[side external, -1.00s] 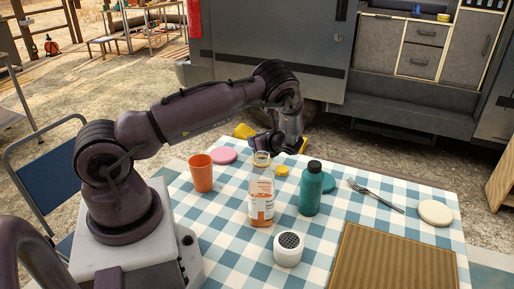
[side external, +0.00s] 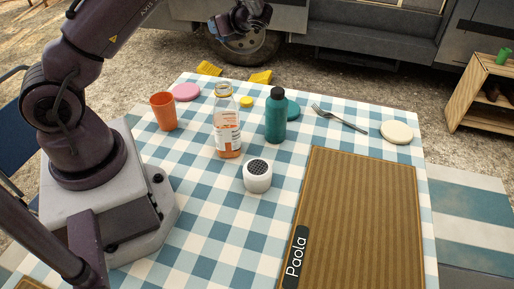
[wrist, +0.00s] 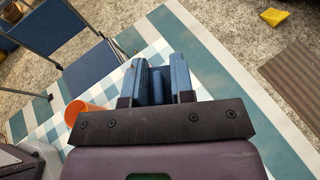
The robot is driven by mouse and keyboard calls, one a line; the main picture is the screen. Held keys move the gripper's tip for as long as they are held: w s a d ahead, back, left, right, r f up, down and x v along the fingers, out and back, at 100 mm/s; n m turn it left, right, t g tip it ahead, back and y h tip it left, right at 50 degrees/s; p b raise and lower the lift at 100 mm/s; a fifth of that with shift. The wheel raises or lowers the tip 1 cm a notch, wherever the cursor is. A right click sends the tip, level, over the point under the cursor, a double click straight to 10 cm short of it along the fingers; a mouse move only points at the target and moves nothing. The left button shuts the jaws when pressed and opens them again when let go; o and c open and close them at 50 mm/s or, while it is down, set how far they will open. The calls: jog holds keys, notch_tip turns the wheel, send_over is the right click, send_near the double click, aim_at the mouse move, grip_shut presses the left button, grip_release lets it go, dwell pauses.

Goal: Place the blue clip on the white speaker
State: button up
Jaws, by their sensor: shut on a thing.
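The white speaker (side external: 257,178), a small round body with a dark grille on top, stands upright on the checked tablecloth, left of the brown ribbed mat. My gripper (side external: 240,22) is high at the top edge of the side view, beyond the table's far side and well away from the speaker. In the wrist view my gripper (wrist: 161,70) has its blue fingers shut on the blue clip (wrist: 157,88), which shows as a darker blue strip between them. The clip is too small to make out in the side view. The speaker is not in the wrist view.
An orange cup (side external: 163,112), clear bottle (side external: 228,140) and teal bottle (side external: 275,120) stand behind the speaker. A fork (side external: 340,120), cream disc (side external: 397,132) and pink disc (side external: 186,92) lie further back. The ribbed mat (side external: 355,220) fills the right. Cloth around the speaker's front is bare.

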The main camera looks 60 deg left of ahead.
jog(key=w+d+m+t, duration=0.2)
jog(key=d+m+t, duration=0.1)
jog(key=d, duration=0.8)
jog(key=m+t+h, duration=0.3)
jog(key=m+t, duration=0.6)
jog(key=t, duration=0.1)
send_over(258, 165)
jog(key=shift+f, duration=6.4)
jog(key=shift+f, duration=0.15)
jog(key=o, duration=0.9)
